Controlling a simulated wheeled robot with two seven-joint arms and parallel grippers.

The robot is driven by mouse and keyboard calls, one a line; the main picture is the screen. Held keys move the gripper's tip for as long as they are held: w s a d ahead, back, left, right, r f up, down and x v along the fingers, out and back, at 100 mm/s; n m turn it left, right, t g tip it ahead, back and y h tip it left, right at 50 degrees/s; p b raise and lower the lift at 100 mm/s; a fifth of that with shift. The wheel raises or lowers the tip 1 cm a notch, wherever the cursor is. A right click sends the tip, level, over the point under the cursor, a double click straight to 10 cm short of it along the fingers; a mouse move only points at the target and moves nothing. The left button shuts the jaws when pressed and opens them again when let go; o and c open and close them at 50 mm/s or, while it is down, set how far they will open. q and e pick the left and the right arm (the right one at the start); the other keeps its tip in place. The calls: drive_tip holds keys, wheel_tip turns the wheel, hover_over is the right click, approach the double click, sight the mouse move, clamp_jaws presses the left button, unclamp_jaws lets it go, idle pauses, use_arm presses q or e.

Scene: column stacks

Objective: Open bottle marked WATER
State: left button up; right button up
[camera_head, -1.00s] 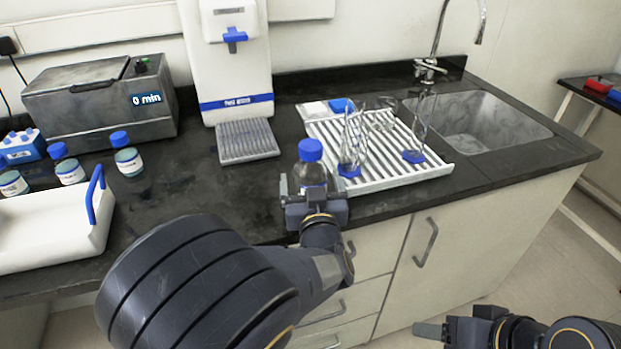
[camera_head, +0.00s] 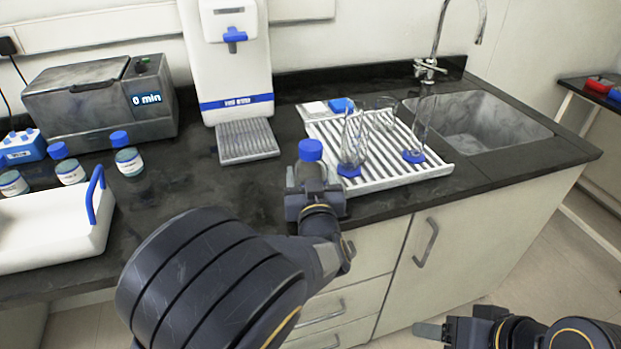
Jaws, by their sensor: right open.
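A clear bottle with a blue cap (camera_head: 310,151) stands upright near the counter's front edge, left of the drying rack. Its body is mostly hidden behind my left gripper (camera_head: 312,190), and no label on it can be read. My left gripper is right at the bottle, but its fingers are hidden, so I cannot tell whether they are shut on it. My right gripper (camera_head: 432,330) is open and empty at the lower right, low in front of the cabinets and away from the bottle.
A white drying rack (camera_head: 440,171) with glass flasks (camera_head: 352,140) is close right of the bottle. A dispenser (camera_head: 232,65) stands behind. Several blue-capped bottles (camera_head: 129,160), a white tray (camera_head: 50,240) and a grey heater (camera_head: 100,100) are left. Counter between is clear.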

sight(303, 153)
use_arm(q)
drive_tip(key=shift+r, duration=0.55)
wheel_tip(303, 153, up, 2)
drive_tip(key=shift+r+p, duration=0.2)
drive_tip(key=shift+p, duration=0.25)
drive_tip(key=s+r, duration=0.2)
drive_tip(key=s+a+r+p, duration=0.1)
drive_tip(key=s+r, duration=0.1)
drive_tip(key=r, duration=0.1)
drive_tip(key=shift+p, duration=0.3)
drive_tip(key=s+a+r+p, duration=0.2)
drive_tip(key=s+a+r, duration=0.1)
drive_tip(key=s, duration=0.6)
drive_tip(key=shift+s+r, duration=0.2)
drive_tip(key=shift+r, duration=0.6)
